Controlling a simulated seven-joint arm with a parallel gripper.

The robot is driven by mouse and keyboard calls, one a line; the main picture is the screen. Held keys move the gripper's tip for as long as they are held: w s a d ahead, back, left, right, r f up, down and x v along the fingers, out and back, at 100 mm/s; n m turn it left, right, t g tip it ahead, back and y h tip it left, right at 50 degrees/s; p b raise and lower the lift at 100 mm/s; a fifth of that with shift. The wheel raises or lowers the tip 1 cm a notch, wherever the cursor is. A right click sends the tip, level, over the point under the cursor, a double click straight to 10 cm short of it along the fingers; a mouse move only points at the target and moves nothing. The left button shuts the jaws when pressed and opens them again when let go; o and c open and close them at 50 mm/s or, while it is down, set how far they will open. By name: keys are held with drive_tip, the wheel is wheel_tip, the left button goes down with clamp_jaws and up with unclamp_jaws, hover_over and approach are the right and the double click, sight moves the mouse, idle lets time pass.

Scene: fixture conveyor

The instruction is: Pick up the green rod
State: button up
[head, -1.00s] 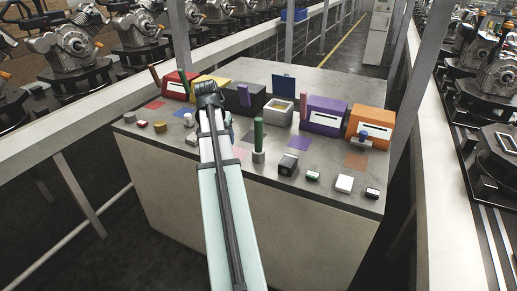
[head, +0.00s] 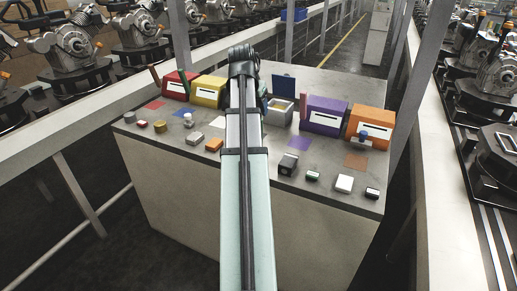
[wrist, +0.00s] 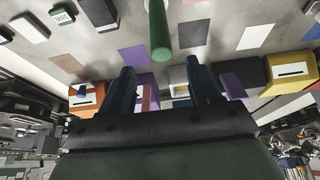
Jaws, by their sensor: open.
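The green rod (wrist: 159,28) shows at the top centre of the wrist view, with its near end round and its other end cut off by the frame edge. My gripper (wrist: 160,72) is open, its two dark fingers pointing toward the rod. The rod lies in line with the gap between the fingertips but just beyond them, and nothing is held. In the head view my arm hides the rod and most of the gripper.
Red (head: 180,84), yellow (head: 208,92), purple (head: 323,115) and orange (head: 369,127) slotted boxes stand along the table's back. Several small blocks, including a dark one (head: 288,164) and a white one (head: 344,183), lie along the front. A grey open bin (head: 279,112) stands behind my arm.

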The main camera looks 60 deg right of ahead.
drive_tip(key=x, duration=0.9)
drive_tip(key=shift+d, duration=0.25)
drive_tip(key=shift+w+f, duration=0.1)
drive_tip(key=shift+f, duration=0.05)
clamp_jaws()
idle(0.5)
